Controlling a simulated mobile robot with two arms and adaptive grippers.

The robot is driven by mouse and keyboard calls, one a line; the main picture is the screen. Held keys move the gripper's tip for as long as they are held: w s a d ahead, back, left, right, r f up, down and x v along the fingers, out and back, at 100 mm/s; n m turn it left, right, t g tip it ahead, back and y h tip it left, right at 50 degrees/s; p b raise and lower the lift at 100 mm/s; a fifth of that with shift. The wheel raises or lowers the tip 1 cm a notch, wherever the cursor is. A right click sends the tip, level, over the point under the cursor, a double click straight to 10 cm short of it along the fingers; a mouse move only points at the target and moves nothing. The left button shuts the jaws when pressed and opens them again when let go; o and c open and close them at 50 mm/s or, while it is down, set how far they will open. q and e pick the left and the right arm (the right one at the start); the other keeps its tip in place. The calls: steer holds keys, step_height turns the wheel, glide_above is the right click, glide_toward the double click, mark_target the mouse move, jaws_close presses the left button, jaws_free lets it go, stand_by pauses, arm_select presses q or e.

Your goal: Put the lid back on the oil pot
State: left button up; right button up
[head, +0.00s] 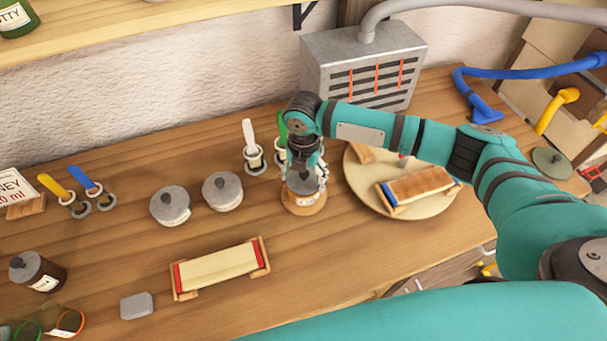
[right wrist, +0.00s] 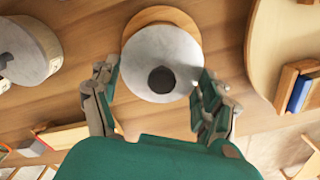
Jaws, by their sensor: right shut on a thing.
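My right gripper (head: 305,176) reaches down onto a round grey lid (head: 301,188) with a dark knob. The right wrist view shows the lid (right wrist: 142,78) between the two fingers, with the gripper (right wrist: 160,95) shut on its edges. Directly below is a round wooden-coloured piece with a pale label (head: 306,203), seemingly the oil pot or its stand. In the right wrist view its wooden rim (right wrist: 160,14) shows beyond the lid, so the two look slightly offset. I cannot tell whether the lid touches it. My left gripper is not in view.
Two grey lidded pots (head: 171,207) stand to the left. A round board (head: 425,207) with a bent-lath form (head: 420,188) lies close on the right. White and green-handled brushes (head: 252,150) stand just behind. A lath form (head: 220,270) lies in front. Another knobbed disc (head: 552,161) lies far right.

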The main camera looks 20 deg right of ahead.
steer(key=shift+p, duration=0.35)
stand_by(0.7)
stand_by(0.3)
steer(key=o, duration=0.9)
steer(key=shift+r+p, duration=3.5)
steer(key=shift+p, duration=0.05)
jaws_close()
